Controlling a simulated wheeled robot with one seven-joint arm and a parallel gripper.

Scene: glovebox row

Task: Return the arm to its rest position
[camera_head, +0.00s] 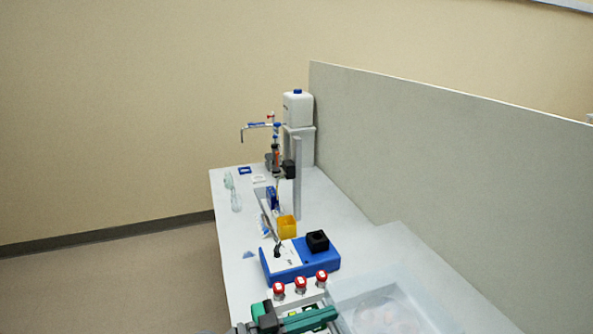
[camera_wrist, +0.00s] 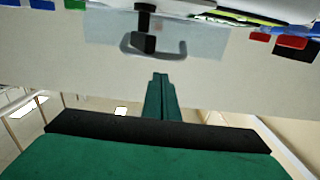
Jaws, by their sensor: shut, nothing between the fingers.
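My gripper (camera_wrist: 161,82) shows in the wrist view as two green fingers pressed together, shut and empty. Its black and green body fills the lower part of that view. In the head view, a green and black part at the bottom edge looks like my arm's end, partly cut off by the frame. It appears close to the near end of the white bench (camera_head: 358,232). The fingertips cannot be made out there.
Three red-capped vials (camera_head: 300,285) stand near that green part. Behind them are a blue device (camera_head: 272,270), a yellow container (camera_head: 287,226) and a clamp stand (camera_head: 297,180). A grey partition (camera_head: 450,150) runs along the right. Floor at left is clear.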

